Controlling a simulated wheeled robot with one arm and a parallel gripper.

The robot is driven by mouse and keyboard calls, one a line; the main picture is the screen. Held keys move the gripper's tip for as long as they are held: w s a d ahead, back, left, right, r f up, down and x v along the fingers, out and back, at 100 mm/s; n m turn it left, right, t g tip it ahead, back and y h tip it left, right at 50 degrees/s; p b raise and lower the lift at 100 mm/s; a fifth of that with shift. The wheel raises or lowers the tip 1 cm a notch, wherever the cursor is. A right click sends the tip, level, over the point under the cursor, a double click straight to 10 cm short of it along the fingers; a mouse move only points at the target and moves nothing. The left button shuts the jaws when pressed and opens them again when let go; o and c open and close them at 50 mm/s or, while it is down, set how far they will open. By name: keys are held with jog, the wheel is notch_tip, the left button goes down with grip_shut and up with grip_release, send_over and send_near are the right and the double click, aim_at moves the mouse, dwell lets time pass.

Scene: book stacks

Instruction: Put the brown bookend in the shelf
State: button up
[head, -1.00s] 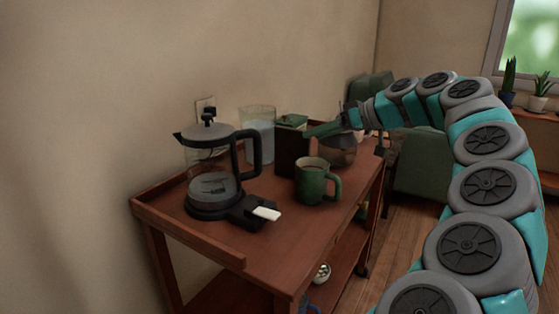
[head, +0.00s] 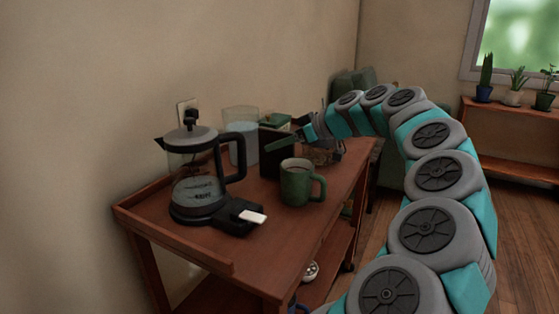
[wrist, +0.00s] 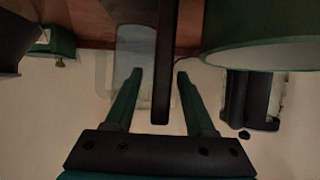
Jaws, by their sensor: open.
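The dark brown bookend (head: 270,163) stands upright on the wooden cart top, behind the green mug (head: 297,183). My gripper (head: 279,145) reaches in from the right, with one green finger across the bookend's near face. In the wrist view the bookend (wrist: 166,55) shows nearly edge-on as a dark upright strip. It lies between the two separated fingers of my gripper (wrist: 158,80), with a gap visible on each side. The gripper is open. A brown shelf unit (head: 512,165) stands under the window; which shelf the task means, I cannot tell.
A coffee maker (head: 193,170) stands on the left of the cart (head: 255,245). A glass container (head: 238,125) and a green-topped box (head: 275,120) are behind the bookend. The mug (wrist: 265,35) is close beside my gripper. The cart's front has free room.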

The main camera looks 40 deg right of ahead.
jog(key=shift+w+a+f, duration=0.25)
jog(key=shift+w+f, duration=0.05)
jog(key=shift+w, duration=0.2)
jog(key=shift+c, duration=0.2)
grip_shut()
jog(key=shift+r, duration=0.1)
dwell(0.8)
